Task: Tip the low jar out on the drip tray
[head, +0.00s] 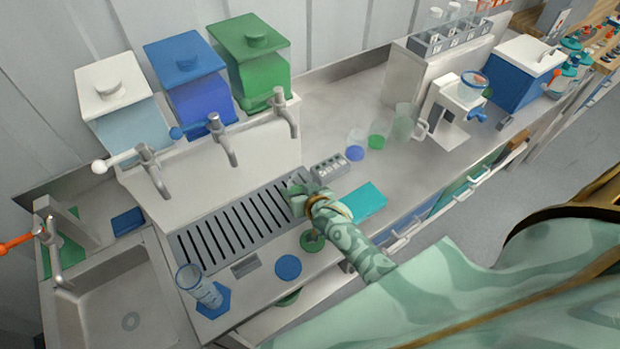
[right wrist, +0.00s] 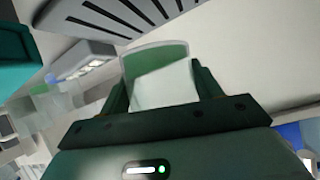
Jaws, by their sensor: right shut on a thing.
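The low jar (right wrist: 165,85) is a clear vessel with a green part, held between the two dark fingers of my right gripper (right wrist: 160,88) in the right wrist view. In the head view my right gripper (head: 301,199) is at the right end of the slotted grey drip tray (head: 186,250); it hides most of the jar there. I cannot tell how far the jar is tilted. The tray also shows at the top of the right wrist view (right wrist: 98,22). My left gripper is not in view.
Three taps with white, blue and green tanks (head: 250,55) stand behind the tray. A tall glass (head: 200,287) stands on a blue mat at the front left, beside the sink (head: 130,290).

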